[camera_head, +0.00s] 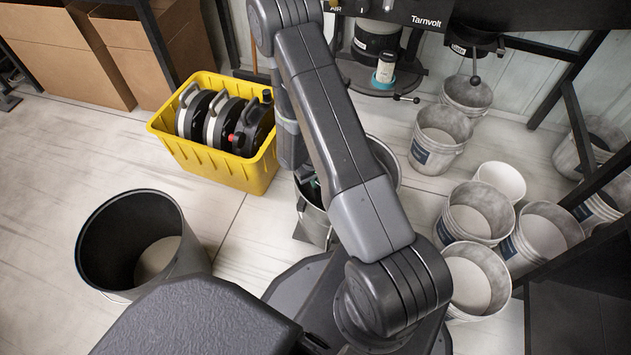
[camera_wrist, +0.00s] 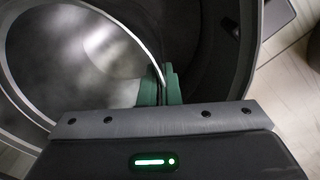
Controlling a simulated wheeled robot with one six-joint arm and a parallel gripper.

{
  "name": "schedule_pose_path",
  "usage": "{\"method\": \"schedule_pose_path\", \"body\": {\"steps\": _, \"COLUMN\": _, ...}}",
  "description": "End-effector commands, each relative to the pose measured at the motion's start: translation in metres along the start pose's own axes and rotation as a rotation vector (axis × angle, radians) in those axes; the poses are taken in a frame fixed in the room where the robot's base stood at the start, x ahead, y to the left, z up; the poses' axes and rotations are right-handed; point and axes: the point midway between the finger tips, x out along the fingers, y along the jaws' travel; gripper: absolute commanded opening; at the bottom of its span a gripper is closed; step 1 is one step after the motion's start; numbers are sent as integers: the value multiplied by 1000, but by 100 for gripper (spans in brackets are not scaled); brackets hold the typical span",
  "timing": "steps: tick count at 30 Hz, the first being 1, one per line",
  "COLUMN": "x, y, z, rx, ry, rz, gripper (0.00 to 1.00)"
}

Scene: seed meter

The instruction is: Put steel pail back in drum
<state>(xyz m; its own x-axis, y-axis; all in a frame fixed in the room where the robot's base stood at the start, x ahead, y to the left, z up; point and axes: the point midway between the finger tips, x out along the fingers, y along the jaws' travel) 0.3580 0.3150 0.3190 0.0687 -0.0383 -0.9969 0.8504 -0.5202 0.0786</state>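The steel pail (camera_head: 315,228) is a grey metal vessel, partly hidden behind my arm in the head view. In the wrist view its shiny inside (camera_wrist: 85,60) fills the left, with a thin bright rim running to my fingers. My gripper's green fingertips (camera_wrist: 161,84) are close together on that rim; they show only as a bit of green behind my arm in the head view. A dark curved wall (camera_wrist: 240,45) lies right of the pail in the wrist view; I cannot tell what it belongs to. The black drum (camera_head: 92,238) stands open and empty at the lower left.
A yellow crate (camera_head: 225,170) with several black reels stands left of the pail. Several white buckets (camera_head: 440,137) stand at the right, near dark rack posts. A black machine (camera_head: 420,20) is at the back. Cardboard boxes (camera_head: 70,55) are at the upper left. Floor between crate and drum is clear.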

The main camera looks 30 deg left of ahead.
Motion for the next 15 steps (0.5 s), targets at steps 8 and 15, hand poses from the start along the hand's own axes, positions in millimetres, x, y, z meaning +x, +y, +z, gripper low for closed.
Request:
{"method": "schedule_pose_path", "body": {"steps": 8, "x": 3, "y": 0, "z": 0, "rx": 0, "ry": 0, "rz": 0, "gripper": 25}}
{"method": "schedule_pose_path", "body": {"steps": 15, "x": 2, "y": 0, "z": 0, "rx": 0, "ry": 0, "rz": 0, "gripper": 25}}
